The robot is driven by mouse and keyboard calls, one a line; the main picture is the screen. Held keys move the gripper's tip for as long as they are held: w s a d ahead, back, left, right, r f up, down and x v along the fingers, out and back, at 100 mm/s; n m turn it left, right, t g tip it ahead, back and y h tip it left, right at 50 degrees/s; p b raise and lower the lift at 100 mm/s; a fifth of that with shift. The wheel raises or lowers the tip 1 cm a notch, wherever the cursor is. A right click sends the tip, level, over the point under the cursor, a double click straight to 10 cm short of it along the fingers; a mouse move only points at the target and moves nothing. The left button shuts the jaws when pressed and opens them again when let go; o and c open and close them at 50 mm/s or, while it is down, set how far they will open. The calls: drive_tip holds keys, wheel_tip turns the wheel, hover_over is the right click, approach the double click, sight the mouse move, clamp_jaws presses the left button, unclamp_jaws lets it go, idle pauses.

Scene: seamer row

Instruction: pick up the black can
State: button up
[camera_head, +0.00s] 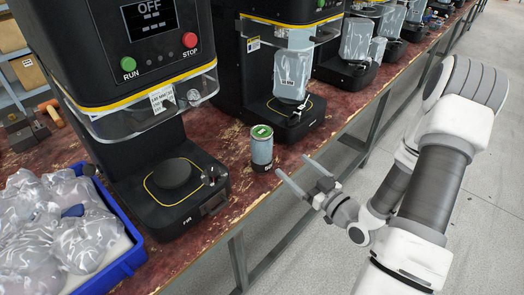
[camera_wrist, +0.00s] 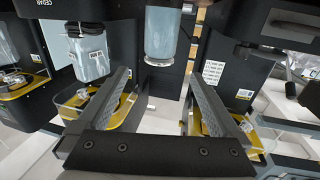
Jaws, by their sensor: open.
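A can (camera_head: 262,147) stands upright on the red-brown bench near its front edge. It has a green lid, a blue-grey body and a black band with white lettering at its foot; I see no all-black can. My gripper (camera_head: 292,165) is open and empty, just right of the can, with its fingers pointing towards it and apart from it. In the wrist view a blue-grey cylinder (camera_wrist: 162,35), seemingly the same can, shows beyond the fingertips of my gripper (camera_wrist: 160,75), roughly between them.
A black machine (camera_head: 173,180) with RUN and STOP buttons stands left of the can. Another machine (camera_head: 290,115) behind holds a wrapped container (camera_head: 292,75). A blue crate (camera_head: 128,262) of clear bags is at lower left. The floor (camera_head: 310,255) right of the bench is clear.

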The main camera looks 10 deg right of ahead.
sight(269, 145)
drive_tip(key=x, duration=1)
drive_tip(key=shift+b+x, duration=0.5)
drive_tip(key=shift+x, duration=2.5)
drive_tip(key=shift+r, duration=0.25)
clamp_jaws()
